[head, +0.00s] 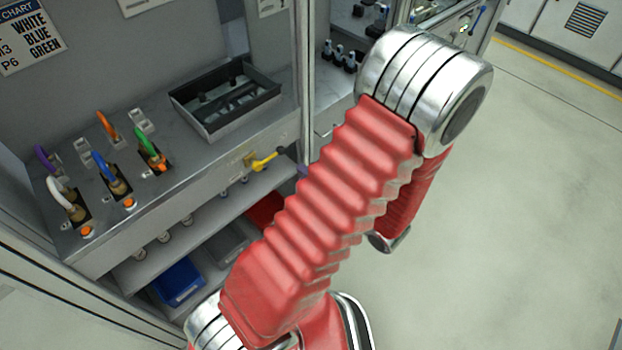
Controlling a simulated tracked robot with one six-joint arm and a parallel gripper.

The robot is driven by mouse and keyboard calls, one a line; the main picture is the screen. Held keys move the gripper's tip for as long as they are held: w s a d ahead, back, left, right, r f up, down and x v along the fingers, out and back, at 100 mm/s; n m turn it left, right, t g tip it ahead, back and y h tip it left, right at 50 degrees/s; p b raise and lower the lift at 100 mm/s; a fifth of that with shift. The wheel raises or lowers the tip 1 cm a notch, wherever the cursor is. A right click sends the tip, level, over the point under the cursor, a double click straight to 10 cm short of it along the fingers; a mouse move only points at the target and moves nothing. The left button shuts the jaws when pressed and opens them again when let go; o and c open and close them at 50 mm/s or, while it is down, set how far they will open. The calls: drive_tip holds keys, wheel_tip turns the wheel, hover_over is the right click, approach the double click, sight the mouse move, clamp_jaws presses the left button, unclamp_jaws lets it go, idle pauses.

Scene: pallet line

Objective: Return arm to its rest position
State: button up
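My red, ribbed arm with silver joints rises from the bottom centre to the upper right of the head view. It is bent at the large silver joint, and a red link hangs down behind it. My gripper is not visible; the arm's far end is hidden behind its own links or out of frame.
A grey workbench (190,205) at left carries coloured cable plugs and a black tray (226,107). A yellow handle (267,159) juts from its front. A blue bin (177,281) sits on the lower shelf. A metal post (305,80) stands close beside my arm. Floor (510,210) at right is clear.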

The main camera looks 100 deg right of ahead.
drive_tip(key=shift+s+a+r, duration=0.1)
drive_tip(key=shift+s+a, duration=0.15)
drive_tip(key=shift+a, duration=0.2)
idle(0.6)
